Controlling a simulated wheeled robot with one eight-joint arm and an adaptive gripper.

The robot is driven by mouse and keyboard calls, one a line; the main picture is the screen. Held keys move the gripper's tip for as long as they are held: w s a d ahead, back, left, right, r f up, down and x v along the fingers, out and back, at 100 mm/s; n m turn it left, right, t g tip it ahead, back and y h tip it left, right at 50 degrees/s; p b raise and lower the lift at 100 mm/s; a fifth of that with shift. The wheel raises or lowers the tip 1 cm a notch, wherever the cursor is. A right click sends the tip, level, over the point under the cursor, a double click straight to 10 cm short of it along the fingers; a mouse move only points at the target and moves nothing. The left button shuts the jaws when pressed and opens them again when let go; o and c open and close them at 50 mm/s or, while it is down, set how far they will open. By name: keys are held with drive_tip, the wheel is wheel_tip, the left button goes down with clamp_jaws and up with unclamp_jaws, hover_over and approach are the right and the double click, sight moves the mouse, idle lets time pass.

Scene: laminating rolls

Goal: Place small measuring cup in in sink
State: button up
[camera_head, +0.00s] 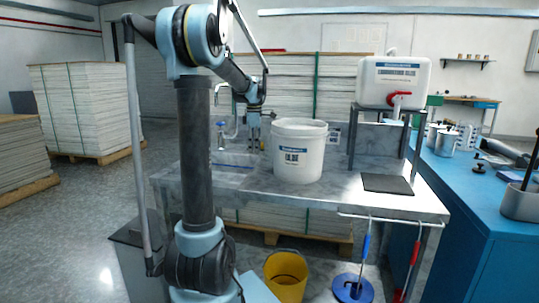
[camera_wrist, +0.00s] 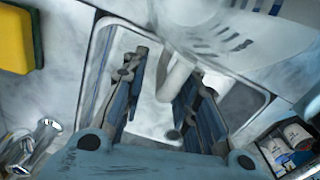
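My gripper (camera_head: 255,122) points down over the sink (camera_head: 236,158) on the marble-topped bench. In the wrist view its two fingers (camera_wrist: 163,105) are spread apart, with the pale sink basin (camera_wrist: 150,44) below. A white tube-like shape (camera_wrist: 178,82) shows between the fingers; I cannot tell whether it is a fixture or a loose thing, and no contact is clear. A small round grey spot (camera_wrist: 173,134) lies near it. I cannot identify a small measuring cup with certainty. Metal cups (camera_head: 446,143) stand on the blue table at right.
A white bucket (camera_head: 298,155) stands right beside the sink. A tap (camera_head: 222,130) rises at the sink's left. A yellow sponge (camera_wrist: 14,40) lies beside the basin. A white canister (camera_head: 394,80) sits on a stand at right. A yellow bucket (camera_head: 286,280) is on the floor.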

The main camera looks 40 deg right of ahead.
clamp_jaws()
drive_tip(key=shift+r, duration=0.1)
